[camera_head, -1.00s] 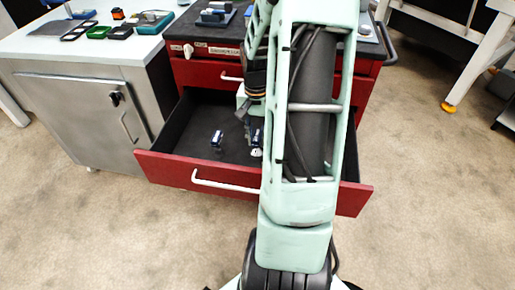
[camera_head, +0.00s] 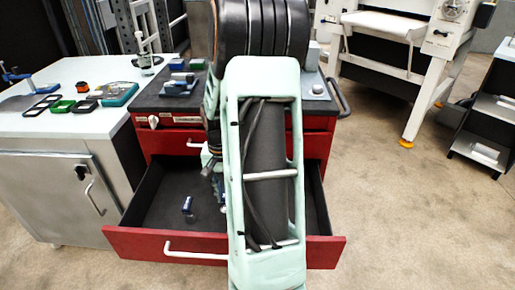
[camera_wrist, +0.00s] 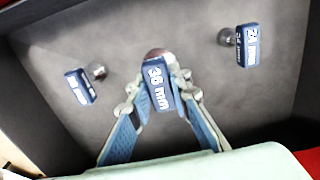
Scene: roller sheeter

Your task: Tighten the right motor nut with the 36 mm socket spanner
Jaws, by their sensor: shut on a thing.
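The 36 mm socket spanner (camera_wrist: 158,84), with a blue labelled block and a round metal end, stands in the open red drawer (camera_head: 150,240). In the wrist view my gripper (camera_wrist: 166,92) is shut on its blue block, with one blue-padded finger on each side. In the head view my gripper (camera_head: 213,160) is low over the drawer and partly hidden by my arm. The right motor nut cannot be made out.
A 24 mm spanner (camera_wrist: 247,46) stands right of my gripper, and another blue-labelled spanner (camera_wrist: 80,87) stands left. The drawer walls surround them. A white-topped cabinet (camera_head: 70,130) is at left. A white machine (camera_head: 400,30) stands at back right beyond open floor.

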